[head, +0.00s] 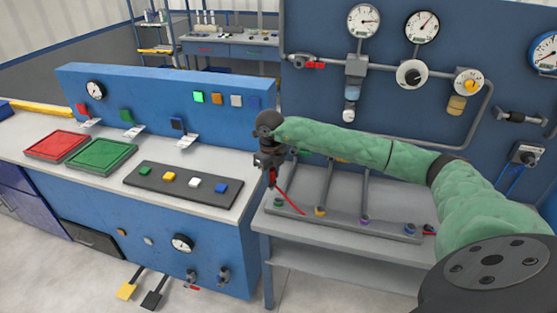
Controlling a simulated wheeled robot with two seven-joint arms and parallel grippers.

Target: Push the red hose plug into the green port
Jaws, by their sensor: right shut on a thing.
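My right gripper (271,174) hangs pointing down at the left end of the grey bench, at the end of my green-sleeved arm. It is shut on the red hose plug (272,181), of which only a small red part shows below the fingers. A thin red hose (291,202) runs from there down to the right. The green port (277,202) is at the left end of the bench's front rail, below the plug in the picture. A small gap shows between plug and port. My left gripper is not in view.
The rail (342,223) also carries an orange port (320,211), a purple port (364,219) and a blue port (409,229). A blue console (170,110) with buttons and red and green trays stands left. A gauge panel (300,100) rises behind the bench.

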